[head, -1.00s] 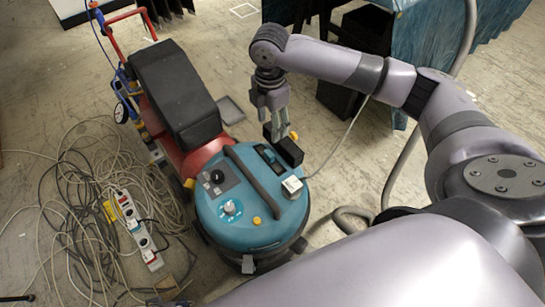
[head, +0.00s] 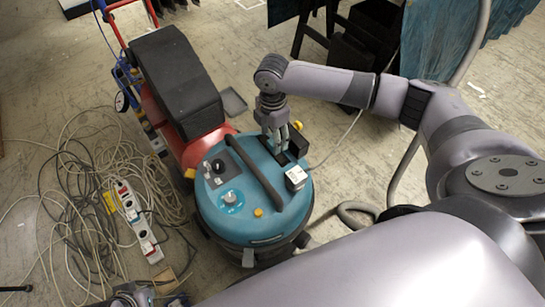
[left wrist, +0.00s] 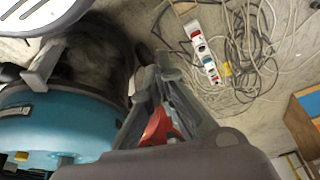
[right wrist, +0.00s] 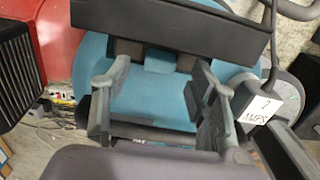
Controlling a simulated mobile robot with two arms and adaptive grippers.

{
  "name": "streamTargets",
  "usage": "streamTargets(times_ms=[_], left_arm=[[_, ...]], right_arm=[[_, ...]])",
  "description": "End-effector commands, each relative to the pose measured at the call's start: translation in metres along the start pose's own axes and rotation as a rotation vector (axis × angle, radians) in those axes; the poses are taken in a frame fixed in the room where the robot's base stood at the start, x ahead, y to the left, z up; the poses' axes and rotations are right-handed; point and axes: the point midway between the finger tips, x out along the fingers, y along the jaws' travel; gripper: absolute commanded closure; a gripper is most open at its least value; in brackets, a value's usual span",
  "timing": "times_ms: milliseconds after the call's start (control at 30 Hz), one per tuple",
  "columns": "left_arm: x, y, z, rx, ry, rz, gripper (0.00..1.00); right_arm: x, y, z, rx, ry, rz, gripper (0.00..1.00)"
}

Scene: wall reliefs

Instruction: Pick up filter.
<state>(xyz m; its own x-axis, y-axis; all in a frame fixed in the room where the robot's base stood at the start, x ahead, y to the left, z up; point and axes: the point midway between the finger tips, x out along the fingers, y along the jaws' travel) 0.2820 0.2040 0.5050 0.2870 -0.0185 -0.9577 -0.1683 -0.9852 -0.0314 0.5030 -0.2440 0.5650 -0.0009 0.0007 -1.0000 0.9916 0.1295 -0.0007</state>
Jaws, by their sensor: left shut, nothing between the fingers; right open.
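The blue round vacuum cleaner (head: 235,222) stands on the floor in the middle of the head view. A black box (head: 298,140), possibly the filter, is at its right edge, partly hidden behind my right gripper (head: 279,148). In the right wrist view the box (right wrist: 170,22) lies across the top, beyond the fingertips. There my right gripper (right wrist: 155,68) is open over the blue lid, with nothing between its fingers. My left gripper (left wrist: 158,65) is shut and empty in the left wrist view, beside the vacuum's blue body (left wrist: 60,128).
A white box marked "AMPS" (right wrist: 270,100) sits on the vacuum close to the right finger. A red machine with a black top (head: 175,80) stands behind it at the left. Tangled cables and a power strip (head: 138,220) cover the floor at left.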

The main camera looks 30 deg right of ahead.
Motion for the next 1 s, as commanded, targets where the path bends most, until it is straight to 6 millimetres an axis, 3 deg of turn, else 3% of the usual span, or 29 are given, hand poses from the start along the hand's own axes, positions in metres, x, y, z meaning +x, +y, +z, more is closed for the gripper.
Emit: streamTargets(times_ms=[200, 500, 1000], left_arm=[[-0.022, -0.001, -0.001, -0.001, 0.012, -0.002, 1.0], [-0.026, -0.001, 0.0, -0.001, 0.011, -0.002, 1.0], [-0.025, -0.001, 0.0, -0.002, 0.011, -0.002, 1.0]], right_arm=[[0.021, 0.0, 0.0, -0.001, -0.001, 0.001, 0.47], [0.022, 0.0, 0.0, 0.0, -0.001, 0.001, 0.47], [0.022, 0.0, 0.0, 0.0, -0.001, 0.001, 0.81]])
